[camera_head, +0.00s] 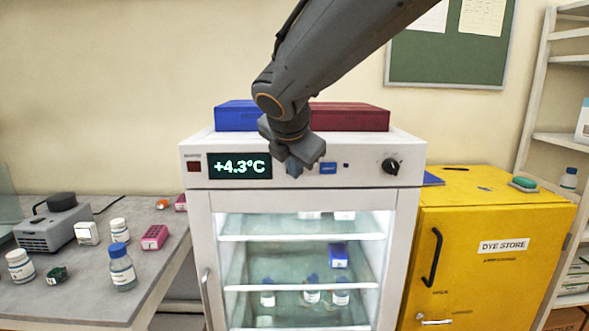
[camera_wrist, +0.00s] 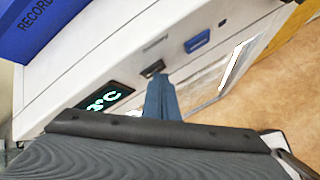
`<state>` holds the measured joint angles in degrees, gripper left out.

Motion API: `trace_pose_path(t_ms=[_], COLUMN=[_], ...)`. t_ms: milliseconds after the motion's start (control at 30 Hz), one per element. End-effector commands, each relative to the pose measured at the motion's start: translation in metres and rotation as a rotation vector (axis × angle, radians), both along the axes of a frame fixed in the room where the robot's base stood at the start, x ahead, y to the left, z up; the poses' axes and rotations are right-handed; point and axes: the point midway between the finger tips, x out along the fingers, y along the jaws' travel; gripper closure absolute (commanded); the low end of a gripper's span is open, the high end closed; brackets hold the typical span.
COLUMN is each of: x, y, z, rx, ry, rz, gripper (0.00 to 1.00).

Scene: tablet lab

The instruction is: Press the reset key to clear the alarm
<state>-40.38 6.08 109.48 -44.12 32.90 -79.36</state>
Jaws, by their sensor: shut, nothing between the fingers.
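The white glass-door fridge (camera_head: 408,146) has a control panel along its top with a green +4.3°C display (camera_head: 240,167). Right of the display are a blue key (camera_head: 328,168), a tiny dark spot (camera_head: 346,165) and a black knob (camera_head: 390,166). In the wrist view, a dark key (camera_wrist: 152,68) lies between the display (camera_wrist: 105,97) and the blue key (camera_wrist: 197,41). My gripper (camera_head: 294,169) is shut and empty in front of the panel. In the wrist view its fingertips (camera_wrist: 157,80) are at the dark key; I cannot tell whether they touch. The key labels are unreadable.
A blue binder (camera_head: 235,117) and a dark red one (camera_head: 350,117) lie on the fridge top. A grey bench (camera_head: 95,300) with bottles stands left. A yellow dye store cabinet (camera_head: 490,280) stands right.

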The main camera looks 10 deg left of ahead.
Motion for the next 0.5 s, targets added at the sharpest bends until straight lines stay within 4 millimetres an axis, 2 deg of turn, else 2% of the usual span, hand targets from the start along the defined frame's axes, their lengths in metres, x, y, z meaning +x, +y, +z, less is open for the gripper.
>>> trace_pose_path(t_ms=[500], x=[-0.0049], y=[-0.0011], z=[0.0005], rx=[0.001], ry=[-0.001], rz=[0.001], gripper=[1.0])
